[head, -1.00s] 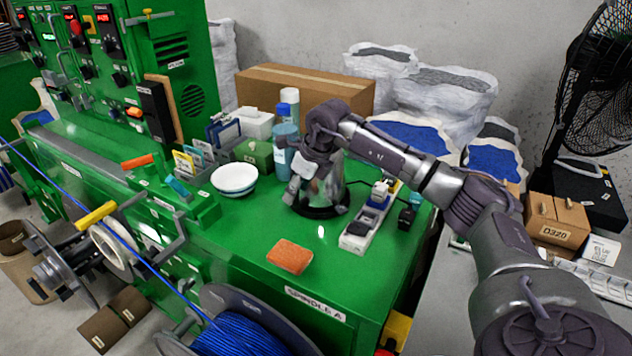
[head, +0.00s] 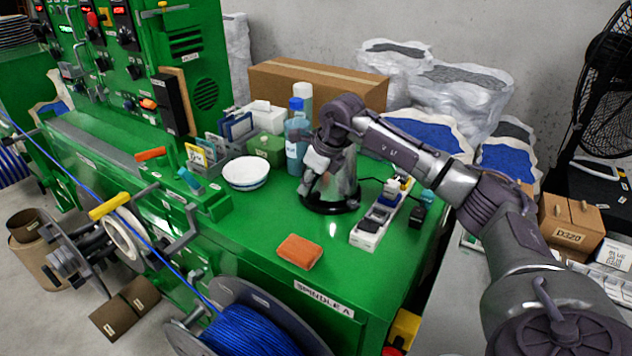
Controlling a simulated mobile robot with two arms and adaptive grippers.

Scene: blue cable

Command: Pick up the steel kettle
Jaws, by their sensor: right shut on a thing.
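The steel kettle (head: 343,181) stands upright on its black round base on the green machine top, to the right of the blue bottle. My right gripper (head: 311,184) reaches over it from the right and is shut at the kettle's left side, where its handle seems to be. The gripper and wrist hide the kettle's upper part and the handle. The kettle appears to be still on its base. My left gripper is not in view.
A white bowl (head: 245,172) and blue bottle (head: 297,146) stand left of the kettle. An orange sponge (head: 299,251) lies in front. A power strip (head: 376,220) with plugs is close on the right. A cardboard box (head: 318,88) stands behind.

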